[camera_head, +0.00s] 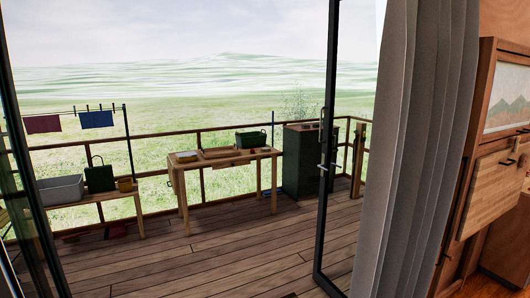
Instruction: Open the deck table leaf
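The wooden deck table (183,212) stands outside on the plank deck, near the railing, in the middle of the head view. A wooden tray, a dark green box (251,139) and small items sit on its top. A thin dark curved part, perhaps a handle, shows at its left end. I cannot make out a separate leaf or tell its position at this distance. Neither of my grippers is in view.
An open glass door (328,140) and a grey curtain (420,150) stand at right. A dark green cabinet (301,165) is beside the table. A low bench at left holds a grey tub (60,190). Deck planks (235,245) before the table are mostly clear.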

